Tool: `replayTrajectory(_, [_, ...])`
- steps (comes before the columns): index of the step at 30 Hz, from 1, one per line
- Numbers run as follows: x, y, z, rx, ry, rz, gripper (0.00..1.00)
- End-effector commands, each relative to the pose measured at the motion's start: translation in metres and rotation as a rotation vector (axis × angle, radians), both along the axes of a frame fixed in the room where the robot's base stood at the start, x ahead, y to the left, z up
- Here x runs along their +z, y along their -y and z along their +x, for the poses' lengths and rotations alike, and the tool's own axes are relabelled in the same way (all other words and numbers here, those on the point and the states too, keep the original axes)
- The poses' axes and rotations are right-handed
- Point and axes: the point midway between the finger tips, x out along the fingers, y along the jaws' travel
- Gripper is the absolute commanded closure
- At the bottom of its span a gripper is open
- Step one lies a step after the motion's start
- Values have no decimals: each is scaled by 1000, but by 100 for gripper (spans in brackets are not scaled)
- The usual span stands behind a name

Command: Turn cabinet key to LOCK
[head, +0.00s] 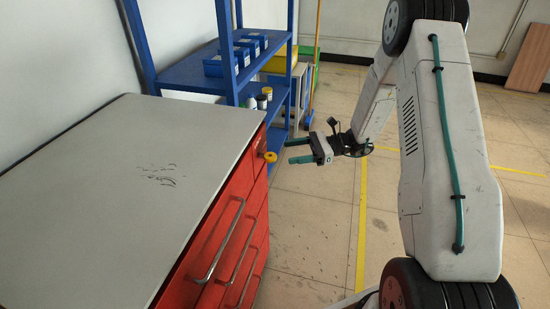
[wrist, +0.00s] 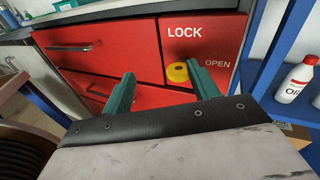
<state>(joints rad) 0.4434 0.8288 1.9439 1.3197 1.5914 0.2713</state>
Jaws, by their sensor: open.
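The red cabinet (head: 225,225) with a grey top stands at the left in the head view. Its yellow key knob (head: 270,157) sticks out near the top far corner of the front. In the wrist view the knob (wrist: 177,72) sits below the white LOCK label (wrist: 184,32), with the OPEN label (wrist: 217,64) to its right. Which way the key points is too small to tell. My gripper (head: 290,152) is open and empty, with green fingers facing the cabinet, apart from the knob. In the wrist view the right finger appears close beside the knob; the left finger is farther left.
Metal drawer handles (head: 222,240) stick out from the cabinet front. A blue shelf (head: 200,72) with blue bins and small bottles stands behind. A white oil bottle (wrist: 297,80) shows at the right in the wrist view. The tiled floor (head: 315,225) before the cabinet is free.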

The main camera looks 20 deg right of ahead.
Motion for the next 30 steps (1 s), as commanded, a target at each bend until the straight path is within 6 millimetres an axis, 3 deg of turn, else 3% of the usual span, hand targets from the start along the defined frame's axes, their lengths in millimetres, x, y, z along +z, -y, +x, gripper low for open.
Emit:
replayTrajectory(1, [-15,7,5,-37,-25,30,40])
replayTrajectory(3, [-27,14,10,-75,-44,59,40])
replayTrajectory(8, [-40,17,16,-115,-64,90,40])
replayTrajectory(21, [-40,-42,35,-114,-63,90,40])
replayTrajectory(30, [-40,-54,39,-117,-63,89,40])
